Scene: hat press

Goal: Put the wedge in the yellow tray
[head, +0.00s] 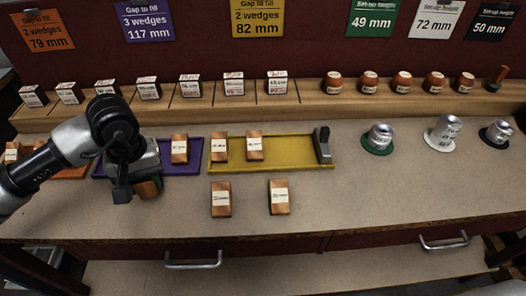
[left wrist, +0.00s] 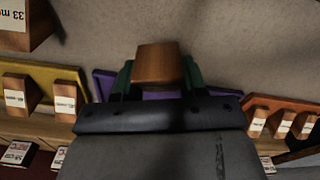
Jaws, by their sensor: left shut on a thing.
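My left gripper (head: 143,190) is shut on a wooden wedge (left wrist: 162,63), held over the bench in front of the purple tray. In the head view the gripper mostly hides this wedge (head: 150,187). The yellow tray (head: 288,152) lies right of the gripper; it also shows in the left wrist view (left wrist: 62,74). Two labelled wedges, one at the left end (head: 219,147) and one beside it (head: 254,146), stand in it, with bare floor to their right. Two more wedges, a left one (head: 221,199) and a right one (head: 279,197), sit on the bench in front. My right gripper is out of view.
The purple tray (head: 194,165) holds a wedge (head: 179,148). An orange tray (head: 72,173) lies at the left. A dark grey upright block (head: 323,146) stands at the yellow tray's right end. Metal pieces on round bases (head: 380,139) stand at the right. The front bench is mostly clear.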

